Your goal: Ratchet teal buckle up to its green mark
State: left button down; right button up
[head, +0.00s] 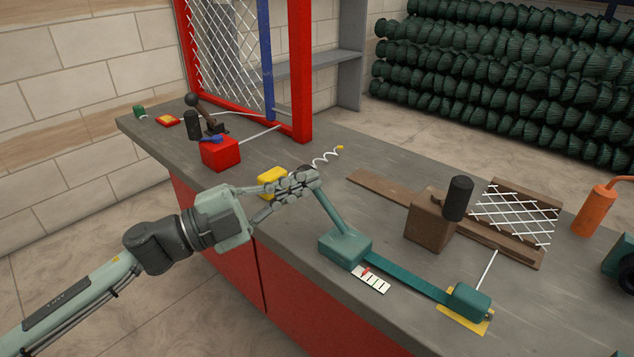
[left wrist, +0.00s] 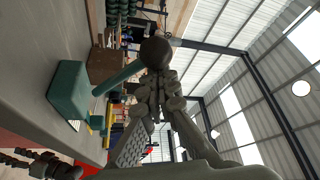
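The teal buckle (head: 345,246) is a box on the grey bench, with a teal lever (head: 331,212) tilting up toward my left gripper. A teal strap (head: 408,274) runs from it to a teal end block (head: 469,301). A white scale card (head: 372,280) with dark lines lies beside the buckle, with a red pointer (head: 365,270) near its upper end. I cannot make out a green mark. My left gripper (head: 303,180) is closed at the lever's top. In the left wrist view its fingertips meet at the dark knob (left wrist: 155,52). My right gripper is not seen.
A brown block with a black cylinder (head: 457,198) stands behind the strap, near a framed mesh piece (head: 515,215). A yellow block (head: 272,181) sits behind my left fingers. A red box (head: 220,153) and red frame (head: 301,70) stand further left. An orange cylinder (head: 594,208) is at right.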

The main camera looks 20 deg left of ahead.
pick_arm(q)
jog(key=f+n, duration=0.1)
jog(key=a+f+n+t, duration=0.1)
jog(key=n, duration=0.1)
jog(key=a+n+t, duration=0.1)
jog(key=shift+w+f+n+y, duration=0.3)
jog(key=shift+w+f+n, duration=0.1)
jog(key=shift+w+a+f+n+t, duration=0.1)
jog(key=shift+a+f+n+t, duration=0.2)
jog(key=shift+f+n+t, duration=0.5)
jog(key=shift+n, duration=0.4)
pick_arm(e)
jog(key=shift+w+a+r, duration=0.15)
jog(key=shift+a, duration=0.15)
